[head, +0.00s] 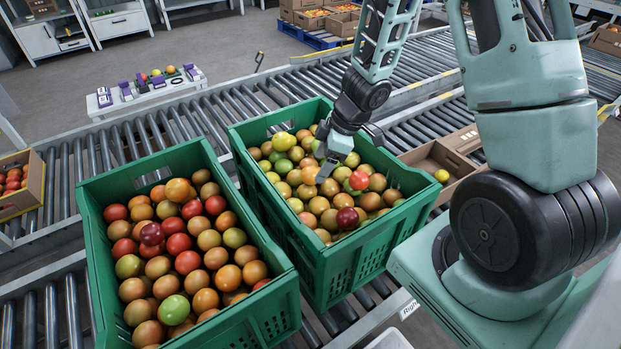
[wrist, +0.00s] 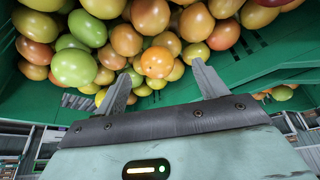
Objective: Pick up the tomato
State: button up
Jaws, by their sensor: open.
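Many tomatoes in red, orange and green fill two green crates, and I cannot tell which one the task means. My gripper (head: 327,168) is over the right crate (head: 318,262), low among its tomatoes. In the wrist view my gripper (wrist: 161,68) has its two fingers spread apart with nothing held. An orange tomato (wrist: 157,62) shows between the fingertips, among other tomatoes. A green tomato (wrist: 74,67) lies left of the left finger. Whether the fingers touch any tomato is unclear. My wrist hides part of the pile in the head view.
The left crate (head: 108,318) stands close beside the right crate on the roller conveyor (head: 408,117). A cardboard box (head: 412,160) with a yellow fruit is to the right. Another box (head: 29,200) of red tomatoes is at far left. Green crate walls surround the pile near my gripper.

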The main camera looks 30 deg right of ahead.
aim_at(315, 170)
jog(key=b+x, duration=0.2)
jog(key=x, duration=0.2)
jog(key=shift+w+d+f, duration=0.1)
jog(key=shift+w+f, duration=0.15)
jog(key=shift+r, duration=0.1)
jog(key=c, duration=0.8)
jog(key=shift+r, duration=0.15)
